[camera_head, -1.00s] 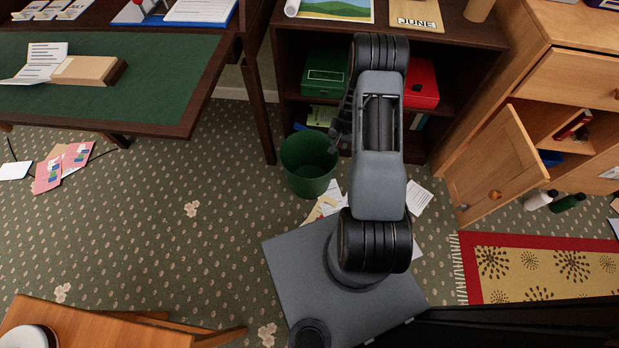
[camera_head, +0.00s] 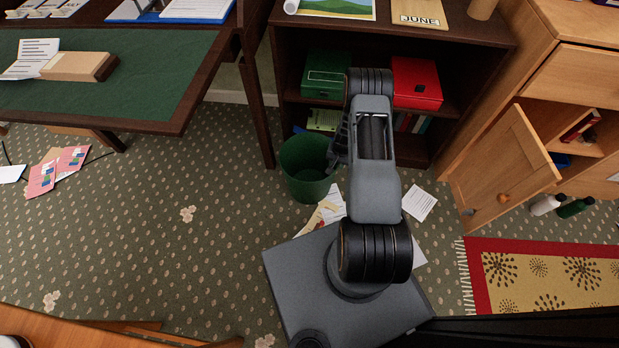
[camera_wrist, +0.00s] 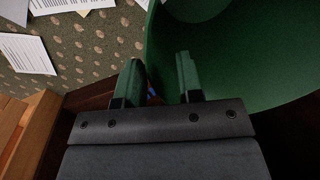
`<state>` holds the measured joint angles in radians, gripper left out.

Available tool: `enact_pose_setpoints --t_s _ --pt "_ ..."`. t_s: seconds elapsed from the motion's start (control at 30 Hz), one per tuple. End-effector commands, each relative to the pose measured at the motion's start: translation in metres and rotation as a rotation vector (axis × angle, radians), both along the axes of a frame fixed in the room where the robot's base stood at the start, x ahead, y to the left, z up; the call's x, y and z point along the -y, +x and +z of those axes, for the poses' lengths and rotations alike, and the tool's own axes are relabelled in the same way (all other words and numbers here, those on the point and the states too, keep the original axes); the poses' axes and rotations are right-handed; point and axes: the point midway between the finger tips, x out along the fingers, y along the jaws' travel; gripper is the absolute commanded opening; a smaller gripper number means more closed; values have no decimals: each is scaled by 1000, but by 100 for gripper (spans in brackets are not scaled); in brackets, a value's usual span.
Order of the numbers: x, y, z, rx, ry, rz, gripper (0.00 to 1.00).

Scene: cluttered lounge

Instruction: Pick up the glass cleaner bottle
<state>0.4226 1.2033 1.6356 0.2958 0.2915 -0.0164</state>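Two small bottles lie on the carpet by the open cabinet door in the head view: a whitish bottle (camera_head: 547,204) with a dark cap and a dark green bottle (camera_head: 575,207). Their labels are too small to read, so I cannot tell whether either is the glass cleaner. My gripper (camera_wrist: 160,78) is open in the wrist view, with a gap between its two fingers and nothing held. It is over or beside the green bin (camera_wrist: 235,85), far left of the bottles.
The green bin (camera_head: 305,170) stands before the dark shelf (camera_head: 283,60), with papers (camera_head: 420,202) on the floor nearby. The open cabinet door (camera_head: 505,165) juts out left of the bottles. A red-bordered rug (camera_head: 540,270) lies in front. Open carpet (camera_head: 150,240) is at left.

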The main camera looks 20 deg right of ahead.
Motion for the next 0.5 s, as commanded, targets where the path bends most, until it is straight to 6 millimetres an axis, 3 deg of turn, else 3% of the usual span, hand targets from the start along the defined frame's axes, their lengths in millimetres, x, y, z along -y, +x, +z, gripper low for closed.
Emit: enact_pose_setpoints --t_s 0.1,0.23,0.5 --pt "0 0 -22 -2 0 0 34" --pt "-1 1 -37 -1 0 0 34" --pt "-1 1 -38 0 0 0 33"
